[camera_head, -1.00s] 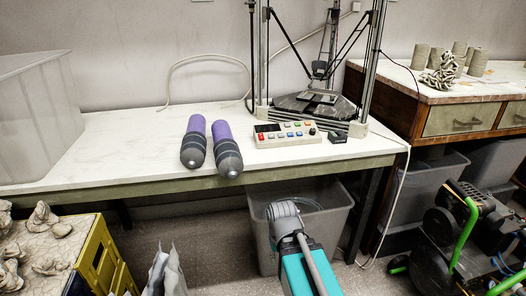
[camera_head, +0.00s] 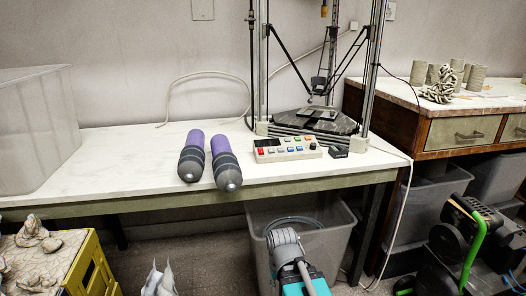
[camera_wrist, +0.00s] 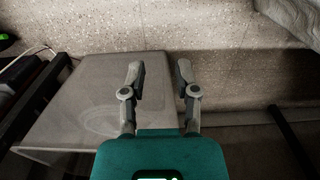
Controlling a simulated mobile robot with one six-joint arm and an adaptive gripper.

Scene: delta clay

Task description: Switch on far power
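A light control box (camera_head: 288,148) with coloured buttons and a dark display lies on the white bench, in front of the delta machine (camera_head: 318,115). A small dark box (camera_head: 338,152) sits just right of it. Pale plates are on the wall at the top left (camera_head: 203,9) and top right (camera_head: 389,10), and a small pale fitting (camera_head: 353,25) is between them. I cannot tell which is the far power switch. My gripper (camera_wrist: 159,71) is open and empty in the wrist view, facing down over the floor and a bin.
Two purple-and-grey cylinders (camera_head: 209,160) lie on the bench left of the control box. A clear bin (camera_head: 35,130) stands at the bench's left end. A grey bin (camera_head: 325,215) is under the bench. A yellow crate (camera_head: 90,262) is at lower left, a green-and-black machine (camera_head: 465,245) at lower right.

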